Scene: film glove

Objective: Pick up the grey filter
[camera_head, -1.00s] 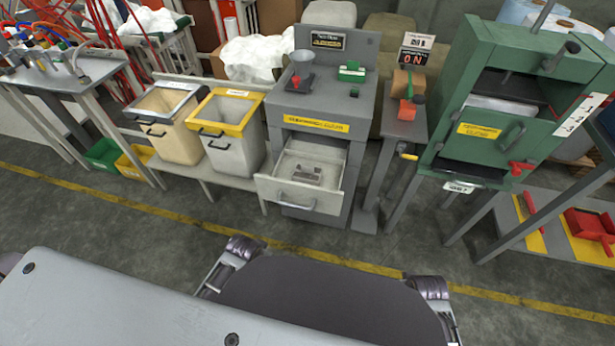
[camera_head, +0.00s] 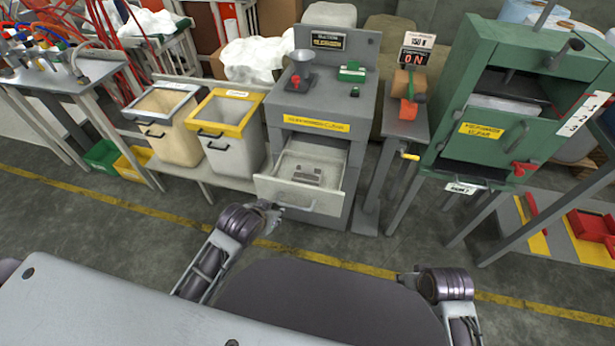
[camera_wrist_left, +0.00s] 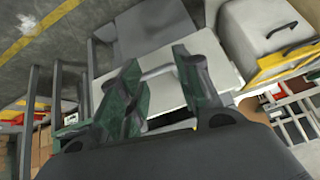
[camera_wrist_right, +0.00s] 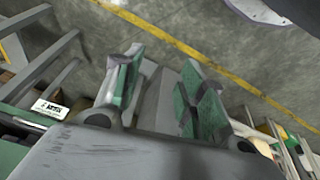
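A small grey piece (camera_head: 307,173), which looks like the grey filter, lies in the open pale drawer (camera_head: 318,203) of the grey machine. Its details are too small to tell. My left gripper (camera_head: 268,213) is just in front of the drawer's lower left corner, below its front. In the left wrist view the left gripper (camera_wrist_left: 160,85) is open and empty, with the pale drawer front beyond its fingers. The filter cannot be made out there. My right gripper is mostly hidden in the head view; in the right wrist view (camera_wrist_right: 162,82) it is open and empty.
Two bins, one with a yellow rim (camera_head: 226,138), stand left of the grey machine (camera_head: 318,108). A narrow stand (camera_head: 401,126) and a green cabinet (camera_head: 499,135) stand to its right. The floor (camera_head: 380,250) in front is clear.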

